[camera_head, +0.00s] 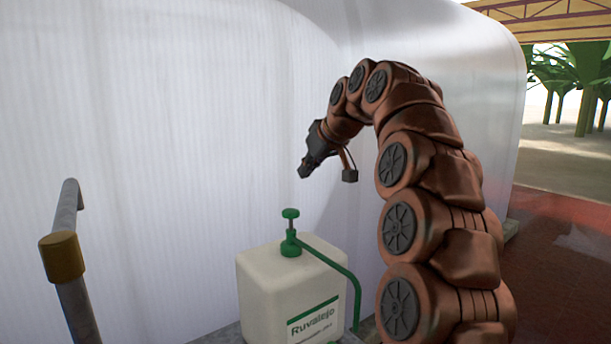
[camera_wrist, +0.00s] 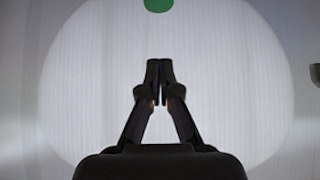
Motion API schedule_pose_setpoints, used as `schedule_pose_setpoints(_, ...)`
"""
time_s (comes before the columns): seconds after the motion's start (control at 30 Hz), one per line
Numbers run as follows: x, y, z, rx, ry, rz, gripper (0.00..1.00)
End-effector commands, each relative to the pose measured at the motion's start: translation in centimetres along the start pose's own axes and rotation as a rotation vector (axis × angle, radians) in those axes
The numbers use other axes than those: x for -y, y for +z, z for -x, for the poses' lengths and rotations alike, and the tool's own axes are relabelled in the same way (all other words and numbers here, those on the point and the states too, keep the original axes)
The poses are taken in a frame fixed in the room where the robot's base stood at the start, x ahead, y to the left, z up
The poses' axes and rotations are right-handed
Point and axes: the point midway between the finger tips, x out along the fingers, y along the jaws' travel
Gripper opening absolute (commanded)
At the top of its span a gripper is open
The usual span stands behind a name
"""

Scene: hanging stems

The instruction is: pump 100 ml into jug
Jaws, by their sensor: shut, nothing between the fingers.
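A cream canister (camera_head: 285,290) labelled "Ruvalejo" stands at the bottom middle of the head view. On its top is a green pump (camera_head: 291,240) with a round head on a short stem. A green spout tube (camera_head: 345,275) runs from the pump over the right side and down. My gripper (camera_head: 304,172) is shut and empty, above and slightly right of the pump head, apart from it. In the wrist view my gripper (camera_wrist: 160,65) shows its fingertips together. The green pump head (camera_wrist: 158,5) is cut off at the top edge there. No jug shows in either view.
A pale ribbed wall (camera_head: 170,110) rises close behind the canister. A metal rail (camera_head: 68,250) with a brass-coloured joint stands at the left. Reddish paving (camera_head: 560,260) and trees lie open at the right.

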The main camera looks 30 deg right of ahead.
Motion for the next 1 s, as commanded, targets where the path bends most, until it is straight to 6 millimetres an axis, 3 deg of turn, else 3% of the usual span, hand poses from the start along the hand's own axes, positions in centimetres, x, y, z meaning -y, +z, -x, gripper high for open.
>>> schedule_pose_setpoints(0.47, 0.1, 0.0, -8.1, 0.004, -0.002, 0.000, 0.00)
schedule_pose_setpoints(1.0, 0.0, 2.7, -10.8, 0.003, -0.001, 0.000, 0.00)
